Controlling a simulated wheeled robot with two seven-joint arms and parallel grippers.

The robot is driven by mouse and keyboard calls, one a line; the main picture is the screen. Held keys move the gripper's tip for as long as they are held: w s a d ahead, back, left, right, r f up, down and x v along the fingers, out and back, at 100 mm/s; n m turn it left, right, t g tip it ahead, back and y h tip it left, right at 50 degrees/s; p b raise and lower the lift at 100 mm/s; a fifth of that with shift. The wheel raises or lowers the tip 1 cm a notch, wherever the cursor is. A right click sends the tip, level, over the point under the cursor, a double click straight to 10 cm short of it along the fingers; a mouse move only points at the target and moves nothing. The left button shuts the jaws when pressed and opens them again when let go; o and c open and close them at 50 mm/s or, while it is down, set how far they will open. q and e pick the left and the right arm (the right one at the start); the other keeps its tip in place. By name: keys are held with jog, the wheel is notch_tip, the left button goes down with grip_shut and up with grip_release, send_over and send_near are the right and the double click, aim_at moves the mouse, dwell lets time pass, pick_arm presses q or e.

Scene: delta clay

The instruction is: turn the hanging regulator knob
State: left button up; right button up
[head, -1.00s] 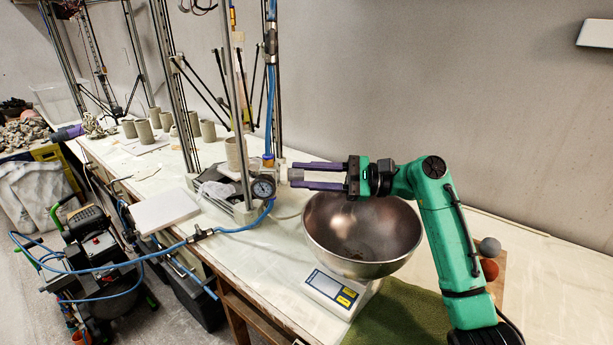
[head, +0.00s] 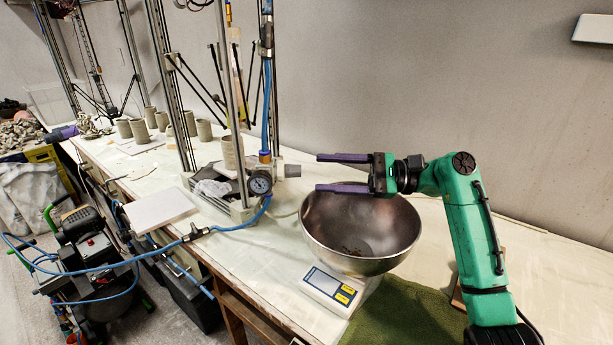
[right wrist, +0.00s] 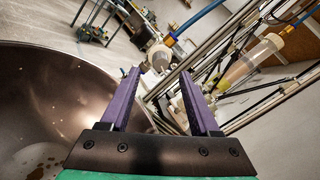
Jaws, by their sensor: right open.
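The hanging regulator has a round pressure gauge (head: 260,184) and a grey knob (head: 291,170) facing right. It hangs on a blue hose by the metal frame. My right gripper (head: 320,172) is open and empty, its purple fingertips just right of the knob with a visible gap. In the right wrist view the knob (right wrist: 160,59) shows beyond and between the fingertips (right wrist: 160,75). I cannot tell whether the knob has turned. My left gripper is not in view.
A steel bowl (head: 345,235) stands on a scale (head: 331,289) below my right gripper. The metal frame (head: 239,110) rises close to the regulator. Several clay cups stand farther back. A white board (head: 161,209) lies near the table's front edge.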

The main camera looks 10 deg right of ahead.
jog(key=s+d+b, duration=0.1)
jog(key=d, duration=0.8)
jog(key=shift+s, duration=0.35)
jog(key=shift+f, duration=0.1)
jog(key=m+p, duration=0.7)
jog(key=p, duration=0.3)
send_near(293, 171)
jog(key=a, duration=0.2)
jog(key=w+a, duration=0.1)
jog(key=a, duration=0.1)
jog(key=w+a, duration=0.1)
jog(key=a, duration=0.1)
jog(key=shift+w+a, duration=0.2)
jog(key=shift+a, duration=0.2)
jog(key=shift+w+a+f, duration=0.15)
jog(key=shift+a+f, duration=0.05)
jog(key=shift+a, duration=0.35)
grip_shut()
